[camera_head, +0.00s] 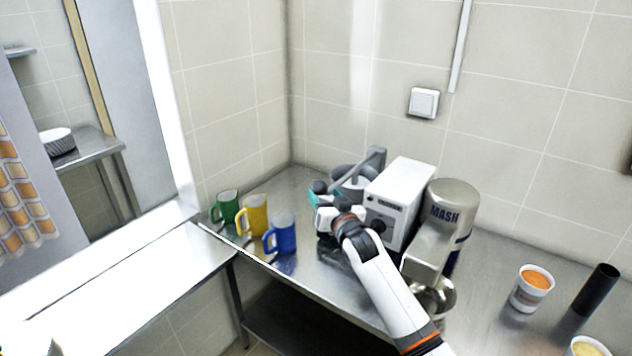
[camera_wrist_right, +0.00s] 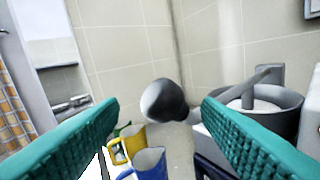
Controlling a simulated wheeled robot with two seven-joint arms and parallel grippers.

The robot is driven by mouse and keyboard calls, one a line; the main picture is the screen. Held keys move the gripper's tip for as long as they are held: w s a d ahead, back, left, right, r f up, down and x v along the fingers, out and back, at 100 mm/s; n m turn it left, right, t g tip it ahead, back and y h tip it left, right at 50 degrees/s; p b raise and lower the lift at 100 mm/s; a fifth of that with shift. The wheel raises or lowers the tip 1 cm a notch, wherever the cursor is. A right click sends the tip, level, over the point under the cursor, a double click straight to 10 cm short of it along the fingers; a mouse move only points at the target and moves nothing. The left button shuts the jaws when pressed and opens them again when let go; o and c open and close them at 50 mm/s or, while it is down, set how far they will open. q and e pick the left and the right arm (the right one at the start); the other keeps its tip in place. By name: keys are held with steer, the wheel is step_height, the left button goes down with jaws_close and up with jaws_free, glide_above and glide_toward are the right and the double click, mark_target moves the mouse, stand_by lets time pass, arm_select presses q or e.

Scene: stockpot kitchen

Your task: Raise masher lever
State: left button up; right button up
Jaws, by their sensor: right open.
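The masher (camera_head: 399,193), a white box-shaped machine, stands on the steel counter against the back wall. Its grey lever (camera_head: 364,167) slopes down to the left from a raised pivot, over a grey round bowl. A dark round knob (camera_head: 319,187) is at its low end. My right gripper (camera_head: 324,196) has teal fingers and is open at the knob. In the right wrist view the knob (camera_wrist_right: 163,100) shows between the two spread fingertips, with no visible contact. The right finger hides part of the machine. The left gripper is not in view.
Green (camera_head: 226,206), yellow (camera_head: 253,215) and blue (camera_head: 281,233) mugs stand left of the gripper. A metal cylinder marked MASH (camera_head: 452,206) is right of the white box. An orange-filled cup (camera_head: 532,287) and a black tube (camera_head: 596,289) are farther right.

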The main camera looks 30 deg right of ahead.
mark_target(324, 191)
steer(key=w, duration=0.2)
steer(key=w+d, duration=0.1)
steer(key=w, duration=0.1)
steer(key=shift+w+d+p, duration=0.2)
steer(key=shift+w+p, duration=0.15)
steer(key=shift+p, duration=0.05)
steer(key=shift+w+d+f, duration=0.1)
steer(key=shift+w, duration=0.85)
steer(key=shift+c, duration=0.6)
jaws_close()
